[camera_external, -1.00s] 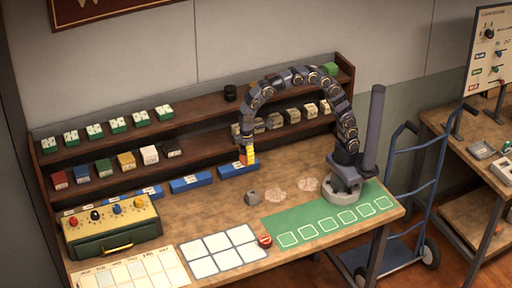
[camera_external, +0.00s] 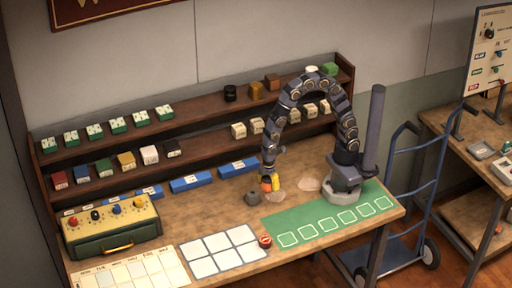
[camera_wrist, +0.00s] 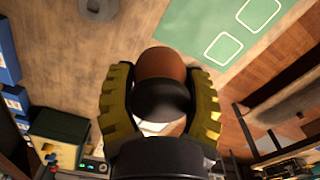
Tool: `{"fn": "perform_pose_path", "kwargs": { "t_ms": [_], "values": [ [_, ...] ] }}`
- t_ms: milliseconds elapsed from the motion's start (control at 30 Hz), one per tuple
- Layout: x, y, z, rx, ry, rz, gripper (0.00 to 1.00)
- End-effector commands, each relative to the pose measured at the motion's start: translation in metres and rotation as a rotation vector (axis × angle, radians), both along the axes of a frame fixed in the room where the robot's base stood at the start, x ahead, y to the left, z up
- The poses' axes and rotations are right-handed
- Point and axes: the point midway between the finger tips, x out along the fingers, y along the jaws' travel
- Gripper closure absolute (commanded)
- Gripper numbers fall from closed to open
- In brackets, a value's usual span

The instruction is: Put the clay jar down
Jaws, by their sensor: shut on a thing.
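The clay jar (camera_wrist: 162,66) is round, orange-brown with a dark part, and sits between my gripper's yellow fingers in the wrist view. My gripper (camera_wrist: 160,100) is shut on it, one finger on each side. In the external view my gripper (camera_external: 270,184) points down low over the wooden table, with an orange bit of the jar (camera_external: 266,185) showing by the yellow finger. The gripper hides most of the jar there. I cannot tell whether the jar touches the table. Two pale round patches (camera_external: 308,184) lie on the table, one just below and right of the gripper.
A grey pot (camera_external: 252,198) stands close to the left of my gripper. Blue bins (camera_external: 190,183) and a two-level shelf (camera_external: 205,118) are behind. A green mat (camera_external: 325,222), a white grid (camera_external: 222,247) and a red round thing (camera_external: 265,240) lie in front. Bare wood lies between.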

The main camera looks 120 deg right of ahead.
Motion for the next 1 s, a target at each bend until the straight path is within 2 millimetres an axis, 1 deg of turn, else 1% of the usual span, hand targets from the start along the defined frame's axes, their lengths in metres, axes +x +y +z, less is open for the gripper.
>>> {"fn": "perform_pose_path", "kwargs": {
  "t_ms": [67,167,500,600,800,1000],
  "values": [
    [0.002,0.0,-0.005,0.002,0.001,0.008,0.79],
    [0.015,0.0,-0.013,0.003,0.004,0.01,0.79],
    [0.084,-0.002,-0.042,0.002,0.002,0.008,0.79],
    [0.098,-0.003,-0.056,0.002,0.004,0.008,0.79],
    [0.121,-0.003,-0.086,0.002,0.005,0.008,0.79],
    [0.133,-0.004,-0.097,0.003,0.0,0.007,0.79]
  ]
}}
